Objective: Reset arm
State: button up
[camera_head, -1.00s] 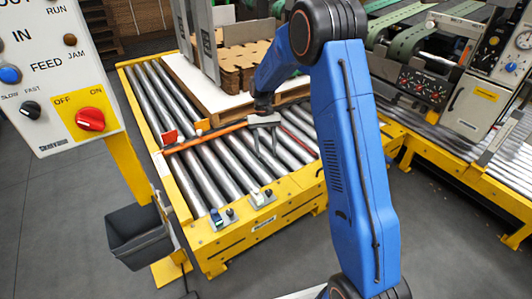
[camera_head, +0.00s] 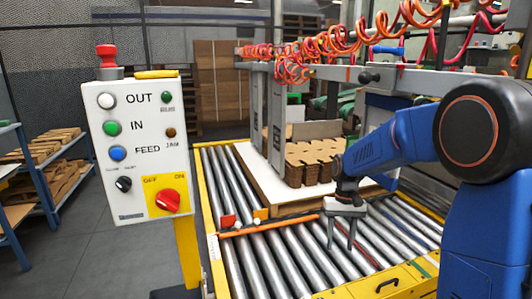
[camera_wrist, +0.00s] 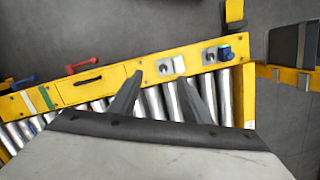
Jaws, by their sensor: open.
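My blue arm reaches in from the right in the head view. My gripper (camera_head: 342,242) hangs over the roller conveyor (camera_head: 280,262), fingers pointing down, with a gap between them and nothing held. In the wrist view my gripper (camera_wrist: 155,80) shows two dark fingers spread apart above the rollers, near the conveyor's yellow side rail (camera_wrist: 100,85). I cannot tell the exact height above the rollers.
A white control panel (camera_head: 138,150) with a red-and-yellow switch stands left of the conveyor. A stack of cut cardboard (camera_head: 312,162) sits on a white board (camera_head: 262,178) at the back. A blue shelf (camera_head: 50,190) stands far left. Grey floor (camera_head: 100,245) is clear.

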jog(key=s+d+r+t, duration=0.1)
jog(key=s+r+t, duration=0.1)
jog(key=s+r, duration=0.45)
jog(key=s+d+r+t, duration=0.1)
jog(key=s+d+r, duration=0.15)
jog(key=s, duration=0.75)
jog(key=s+t, duration=0.3)
jog(key=s, duration=1.2)
jog(key=shift+d+r+n+t, duration=0.2)
jog(key=shift+d+n+t, duration=0.2)
jog(key=shift+s, duration=0.1)
